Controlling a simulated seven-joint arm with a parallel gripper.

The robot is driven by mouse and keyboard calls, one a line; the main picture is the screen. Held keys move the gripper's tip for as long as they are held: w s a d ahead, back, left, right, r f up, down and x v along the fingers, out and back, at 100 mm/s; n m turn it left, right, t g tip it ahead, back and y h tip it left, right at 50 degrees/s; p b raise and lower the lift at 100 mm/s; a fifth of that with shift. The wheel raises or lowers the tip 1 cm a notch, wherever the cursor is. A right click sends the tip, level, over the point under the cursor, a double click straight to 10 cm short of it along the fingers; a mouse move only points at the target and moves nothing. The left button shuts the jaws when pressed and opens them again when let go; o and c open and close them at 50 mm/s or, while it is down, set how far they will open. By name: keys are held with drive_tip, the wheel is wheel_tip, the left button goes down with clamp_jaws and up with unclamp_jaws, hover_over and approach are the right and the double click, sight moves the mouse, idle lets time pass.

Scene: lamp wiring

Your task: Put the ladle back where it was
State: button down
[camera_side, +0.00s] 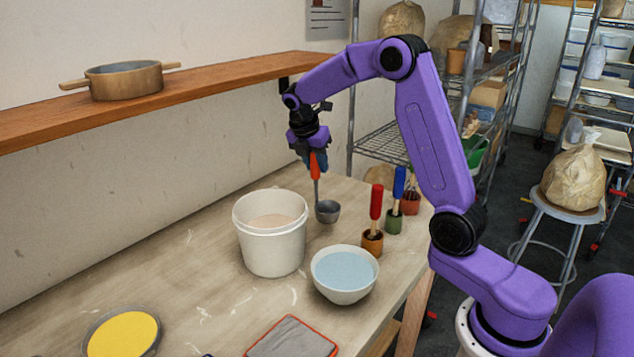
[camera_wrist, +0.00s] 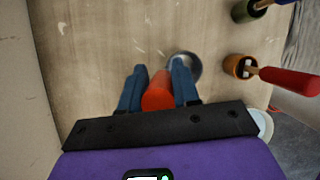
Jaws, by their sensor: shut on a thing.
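The ladle has an orange-red handle (camera_side: 315,165) and a grey metal bowl (camera_side: 327,211). My gripper (camera_side: 314,156) is shut on the upper handle. The ladle hangs upright with its bowl low over the table, behind and right of the white bucket; I cannot tell whether the bowl touches the table. In the wrist view, the red handle end (camera_wrist: 158,96) is between the two blue fingers (camera_wrist: 158,88), and the round bowl (camera_wrist: 185,64) shows partly behind the right finger.
A white bucket (camera_side: 270,250) holds pale pinkish contents. A white bowl (camera_side: 345,290) holds light blue liquid. Small pots, brown (camera_side: 372,242), green (camera_side: 394,222) and red (camera_side: 410,203), hold tools at the right edge. A yellow-filled dish (camera_side: 123,335) and grey cloth (camera_side: 291,338) lie in front.

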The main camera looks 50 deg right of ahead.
sight(316, 176)
drive_tip(key=shift+f, duration=2.15)
drive_tip(key=c, duration=0.8)
unclamp_jaws()
